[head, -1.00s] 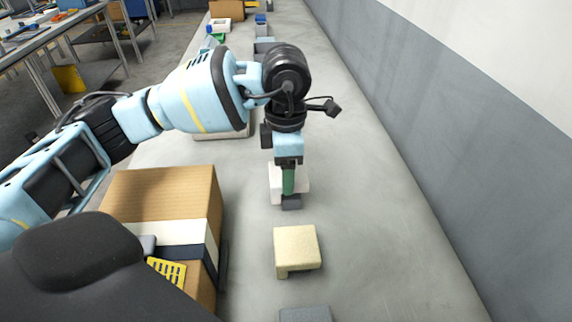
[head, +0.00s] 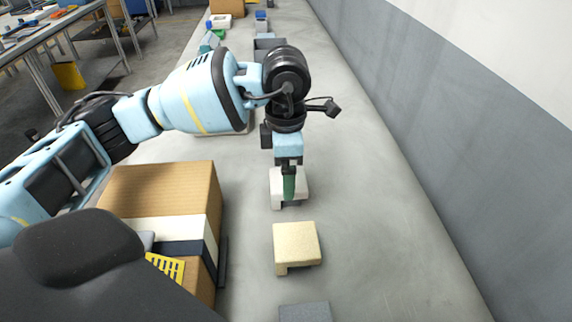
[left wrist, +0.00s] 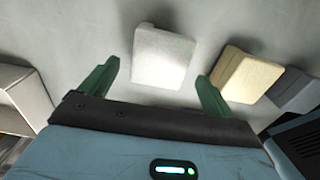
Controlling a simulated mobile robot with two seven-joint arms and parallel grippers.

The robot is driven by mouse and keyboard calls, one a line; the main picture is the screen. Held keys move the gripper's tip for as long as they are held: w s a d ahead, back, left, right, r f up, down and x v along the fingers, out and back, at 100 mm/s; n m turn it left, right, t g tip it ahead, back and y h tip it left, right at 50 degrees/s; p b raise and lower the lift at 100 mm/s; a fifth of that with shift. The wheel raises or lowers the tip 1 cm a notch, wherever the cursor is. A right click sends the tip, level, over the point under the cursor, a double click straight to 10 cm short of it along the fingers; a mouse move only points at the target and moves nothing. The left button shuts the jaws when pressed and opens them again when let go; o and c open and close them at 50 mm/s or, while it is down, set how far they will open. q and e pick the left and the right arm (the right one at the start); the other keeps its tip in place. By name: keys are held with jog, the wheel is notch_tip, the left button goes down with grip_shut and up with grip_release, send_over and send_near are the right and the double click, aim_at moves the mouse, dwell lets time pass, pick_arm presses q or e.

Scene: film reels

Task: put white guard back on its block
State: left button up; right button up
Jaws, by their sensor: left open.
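The white guard (head: 301,188) sits on the bench under my left gripper (head: 289,194) in the head view. It looks upright, with a dark gap or grey part under its near left edge. The fingers hide its middle, and I cannot tell how much of a block is beneath it. In the left wrist view the white guard (left wrist: 162,58) lies ahead of the open green fingers of my left gripper (left wrist: 156,86), between their tips and with clear space on both sides. My right gripper is not in view.
A cream guard (head: 296,243) stands nearer on the bench, with a grey block (head: 305,311) at the bottom edge. A cardboard box (head: 158,188) is at left. Grey items (head: 269,44) lie farther along. The bench right of the guards is clear up to the wall.

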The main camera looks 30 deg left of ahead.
pick_arm(q)
jog(key=shift+r, duration=0.1)
notch_tip(320, 180, up, 13)
jog(key=p, duration=0.1)
dwell(0.5)
dwell(0.3)
